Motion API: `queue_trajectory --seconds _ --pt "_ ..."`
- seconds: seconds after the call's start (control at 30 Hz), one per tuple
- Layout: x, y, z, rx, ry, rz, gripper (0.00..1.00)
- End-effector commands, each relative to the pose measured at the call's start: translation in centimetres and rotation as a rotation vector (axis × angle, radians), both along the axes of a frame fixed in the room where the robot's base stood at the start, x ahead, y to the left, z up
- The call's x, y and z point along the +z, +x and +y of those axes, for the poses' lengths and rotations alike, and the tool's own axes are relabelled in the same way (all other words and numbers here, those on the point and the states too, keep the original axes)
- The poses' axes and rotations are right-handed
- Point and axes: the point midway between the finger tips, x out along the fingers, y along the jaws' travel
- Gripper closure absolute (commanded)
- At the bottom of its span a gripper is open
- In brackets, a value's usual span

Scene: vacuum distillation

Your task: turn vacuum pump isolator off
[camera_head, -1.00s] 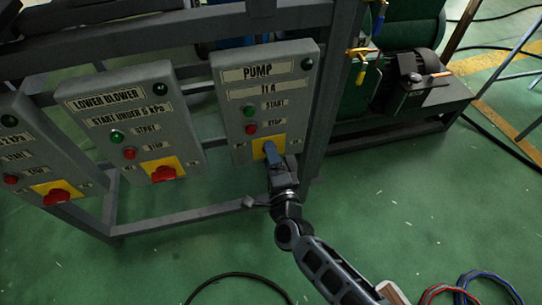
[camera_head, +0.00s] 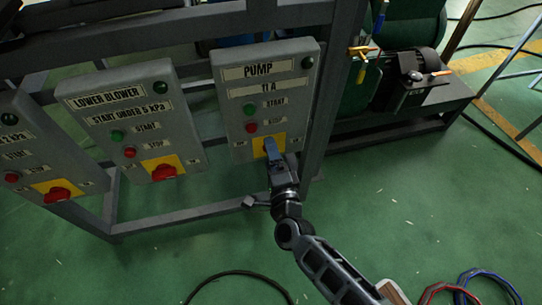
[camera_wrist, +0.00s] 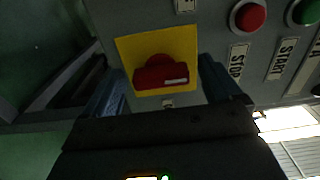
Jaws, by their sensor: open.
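The pump isolator is a red rotary knob (camera_wrist: 162,72) on a yellow plate (camera_wrist: 127,52). In the wrist view its bar lies across the picture, slightly tilted, with a white mark near its right end. In the head view my gripper hides the knob, and part of the yellow plate (camera_head: 258,147) shows low on the grey PUMP box (camera_head: 232,122). My gripper (camera_head: 274,150) is open at the plate. In the wrist view its blue fingers stand on either side of the knob, near the bar's two ends; I cannot tell whether they touch it.
A red stop button (camera_wrist: 248,16) and a green start button (camera_wrist: 304,12) sit beside the isolator. The LOWER BLOWER box (camera_head: 135,115) stands to the left with its own red knob (camera_head: 163,172). A grey frame post (camera_head: 322,100) is close on the right.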

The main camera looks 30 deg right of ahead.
Motion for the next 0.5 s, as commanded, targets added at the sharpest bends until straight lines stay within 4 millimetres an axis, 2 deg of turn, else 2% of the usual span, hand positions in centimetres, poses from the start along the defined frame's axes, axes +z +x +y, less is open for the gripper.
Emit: queue_trajectory --seconds 0.3,0.5 --pt "-0.2 -4.5 1.3 0.001 0.0 0.003 0.08" --pt "-0.1 -6.8 1.9 0.001 0.0 0.003 0.08"
